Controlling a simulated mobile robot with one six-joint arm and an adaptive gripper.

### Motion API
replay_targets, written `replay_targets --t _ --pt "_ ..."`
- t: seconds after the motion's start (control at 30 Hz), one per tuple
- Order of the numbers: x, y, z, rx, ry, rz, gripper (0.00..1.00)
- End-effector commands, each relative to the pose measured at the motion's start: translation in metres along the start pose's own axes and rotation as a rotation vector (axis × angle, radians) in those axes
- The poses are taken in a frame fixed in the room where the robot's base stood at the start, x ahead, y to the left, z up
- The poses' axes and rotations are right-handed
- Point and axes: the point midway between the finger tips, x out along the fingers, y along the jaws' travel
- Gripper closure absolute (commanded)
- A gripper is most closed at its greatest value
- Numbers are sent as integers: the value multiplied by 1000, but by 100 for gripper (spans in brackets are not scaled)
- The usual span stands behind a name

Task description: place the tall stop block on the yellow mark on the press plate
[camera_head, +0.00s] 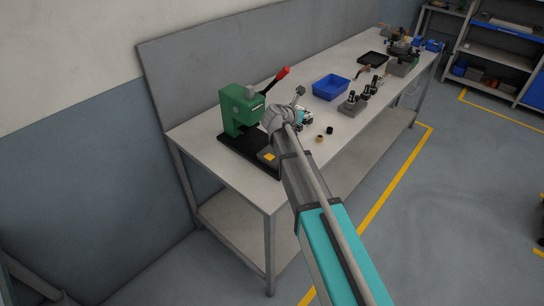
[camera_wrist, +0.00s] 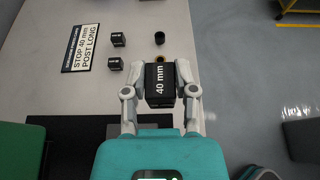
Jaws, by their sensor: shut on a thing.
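My gripper (camera_wrist: 161,75) is shut on a black block marked "40 mm" (camera_wrist: 161,88), held between its two fingers in the wrist view. In the head view my gripper (camera_head: 304,117) is above the bench, to the right of the green press (camera_head: 240,110), and partly hidden by my arm. The held block is hard to make out there. The black press plate (camera_head: 235,144) extends in front of the press. The yellow mark (camera_head: 268,156) is a small square near the plate's front end, left of my arm. The mark does not show in the wrist view.
A sign reading "STOP 40 mm POST LONG" (camera_wrist: 82,48) lies beside two small black blocks (camera_wrist: 117,50). A dark ring (camera_wrist: 159,38) and a brass ring (camera_wrist: 160,58) are nearby. The press's red-tipped lever (camera_head: 282,73) sticks up. A blue bin (camera_head: 331,87) stands farther along the bench.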

Motion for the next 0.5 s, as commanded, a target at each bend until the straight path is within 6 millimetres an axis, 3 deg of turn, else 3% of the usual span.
replay_targets --t 0.27,0.5 --pt "-14 11 -20 -1 -1 2 100" --pt "-40 30 -51 -2 -1 3 100"
